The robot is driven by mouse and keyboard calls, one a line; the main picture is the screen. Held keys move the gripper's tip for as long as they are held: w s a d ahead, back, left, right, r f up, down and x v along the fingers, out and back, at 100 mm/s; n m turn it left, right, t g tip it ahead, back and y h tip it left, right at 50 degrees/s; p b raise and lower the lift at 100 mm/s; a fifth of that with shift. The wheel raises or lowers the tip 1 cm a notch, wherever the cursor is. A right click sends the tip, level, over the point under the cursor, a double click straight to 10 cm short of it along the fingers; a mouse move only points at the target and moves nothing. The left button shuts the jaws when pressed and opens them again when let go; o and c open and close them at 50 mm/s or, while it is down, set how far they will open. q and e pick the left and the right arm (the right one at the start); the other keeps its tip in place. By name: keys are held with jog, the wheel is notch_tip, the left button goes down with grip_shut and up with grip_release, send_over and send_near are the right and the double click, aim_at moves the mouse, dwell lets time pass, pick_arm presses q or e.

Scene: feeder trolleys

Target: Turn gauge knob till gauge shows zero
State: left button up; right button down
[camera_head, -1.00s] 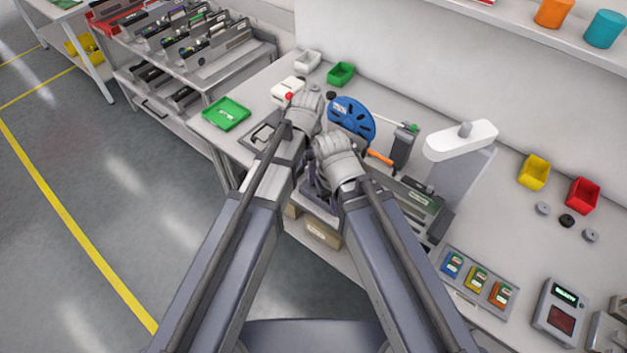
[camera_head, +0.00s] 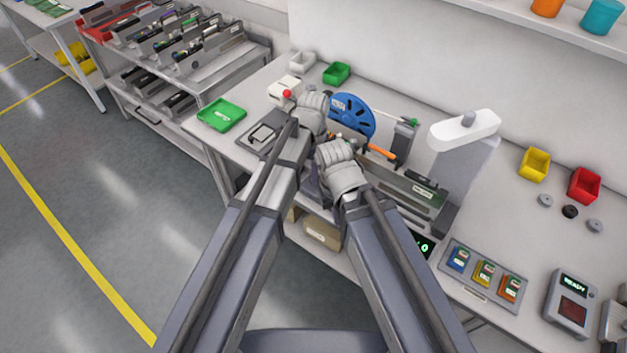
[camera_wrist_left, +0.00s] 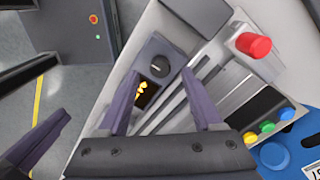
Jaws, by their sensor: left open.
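The left wrist view shows a dark gauge box with a round black knob (camera_wrist_left: 160,66) and a small lit orange display (camera_wrist_left: 146,95). The display's figures are too small and tilted to read. My left gripper (camera_wrist_left: 160,77) is open, with its two purple fingers on either side of the knob in that view. I cannot tell whether they touch it. In the head view the gauge knob is hidden behind my arms. A dark display with green figures ending in 0 (camera_head: 424,246) shows partly beside my right forearm. My right gripper's jaws do not show clearly.
A blue reel (camera_head: 352,117) stands just behind my wrists. A red button (camera_wrist_left: 253,45) shows near the fingers. A green tray (camera_head: 222,114) lies at the bench's left, and coloured modules (camera_head: 483,273) lie at right. Open floor is at left.

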pick_arm(q)
notch_tip(320, 180, down, 4)
jog(key=shift+r+b, duration=0.25)
jog(key=shift+b, duration=1)
grip_shut()
